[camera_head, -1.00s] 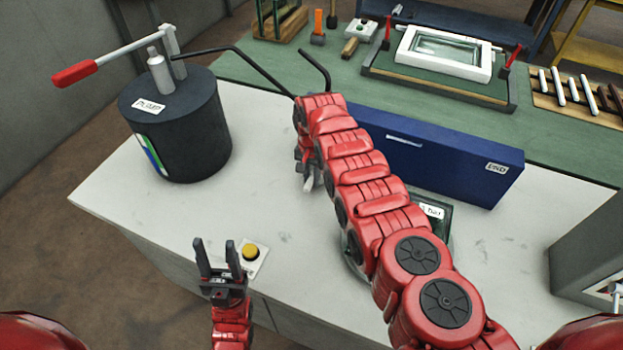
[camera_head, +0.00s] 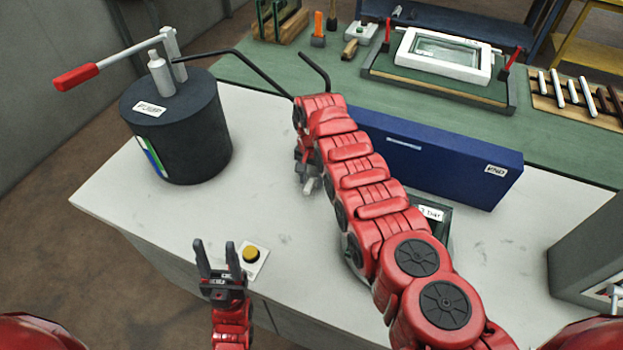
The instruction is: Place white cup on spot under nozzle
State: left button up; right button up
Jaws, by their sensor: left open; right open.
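No white cup can be made out; my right arm covers part of the table and may hide it. A thin black pipe (camera_head: 250,68) runs from the dark pump drum (camera_head: 190,130) and passes behind my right arm, so no nozzle end or spot under it shows clearly. My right gripper (camera_head: 309,186) points down over the white tabletop (camera_head: 270,160), right of the drum; its fingers are small and partly hidden, with nothing seen between them. My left gripper (camera_head: 217,252) is open and empty at the table's front edge, left of a yellow button (camera_head: 250,254).
A long blue box (camera_head: 450,160) stands behind my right arm. A dark gauge block (camera_head: 436,218) is partly hidden by that arm. A grey box (camera_head: 590,255) stands at the right edge. The green bench (camera_head: 260,90) behind holds tools and a white frame (camera_head: 445,55).

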aim_at(312, 180)
notch_tip(312, 180, up, 3)
jog(key=shift+f+p, duration=0.1)
jog(key=shift+p, duration=0.4)
notch_tip(312, 180, up, 8)
jog(key=b, duration=0.2)
jog(key=shift+r+b, duration=0.25)
jog(key=shift+b, duration=0.15)
jog(key=shift+r, duration=0.1)
